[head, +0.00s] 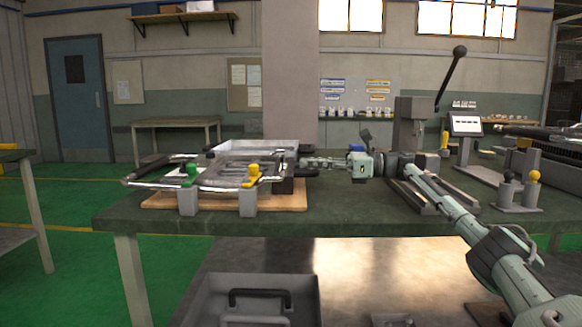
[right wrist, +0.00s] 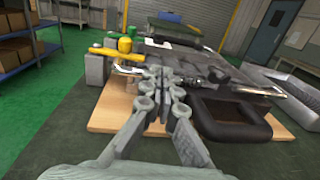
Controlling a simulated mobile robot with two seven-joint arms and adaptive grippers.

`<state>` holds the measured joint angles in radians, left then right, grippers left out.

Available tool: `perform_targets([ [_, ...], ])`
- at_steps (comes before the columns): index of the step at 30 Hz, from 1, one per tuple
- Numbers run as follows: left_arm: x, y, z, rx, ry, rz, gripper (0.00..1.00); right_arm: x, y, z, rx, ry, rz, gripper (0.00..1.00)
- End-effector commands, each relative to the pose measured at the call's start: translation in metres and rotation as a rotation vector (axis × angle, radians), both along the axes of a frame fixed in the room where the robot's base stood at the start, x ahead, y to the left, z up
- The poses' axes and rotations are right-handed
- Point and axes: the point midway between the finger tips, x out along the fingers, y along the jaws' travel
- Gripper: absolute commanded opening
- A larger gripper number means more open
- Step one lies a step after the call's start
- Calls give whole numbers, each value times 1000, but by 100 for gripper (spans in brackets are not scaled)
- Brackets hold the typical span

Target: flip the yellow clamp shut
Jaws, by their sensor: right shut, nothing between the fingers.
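The yellow clamp (head: 253,176) sits on a grey block at the front of the wooden board, on the right of the green clamp (head: 190,174). In the right wrist view the yellow clamp (right wrist: 124,46) shows a knob and a bar sticking out to the left. The metal heating element (head: 215,172) lies in the fixture between and behind the clamps. My right gripper (head: 303,163) is shut and empty, at the right side of the fixture, apart from the yellow clamp. Its fingers (right wrist: 162,78) point toward the fixture in the wrist view. My left gripper is not in view.
The wooden board (head: 160,203) rests on the green workbench (head: 340,215). A black handle (right wrist: 235,118) stands close to my right fingers. A lever press (head: 415,120) and a small screen (head: 466,123) stand to the right. A grey tray (head: 205,300) is below in front.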

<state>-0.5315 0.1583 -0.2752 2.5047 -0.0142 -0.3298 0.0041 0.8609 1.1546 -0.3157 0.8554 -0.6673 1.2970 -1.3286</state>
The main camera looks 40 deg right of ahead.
Motion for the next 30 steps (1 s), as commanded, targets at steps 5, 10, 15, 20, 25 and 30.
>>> perform_targets([
  [5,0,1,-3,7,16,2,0,-9,-19,0,1,0,0,0],
  [10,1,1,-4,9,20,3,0,-12,-24,0,-1,1,1,0],
  [15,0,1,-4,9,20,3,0,-12,-24,0,-1,1,1,0],
  [20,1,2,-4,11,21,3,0,-12,-24,-1,-1,1,1,0],
  [25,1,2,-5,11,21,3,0,-12,-24,-1,0,1,1,0],
  [30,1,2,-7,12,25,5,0,-12,-24,-1,0,1,0,0],
])
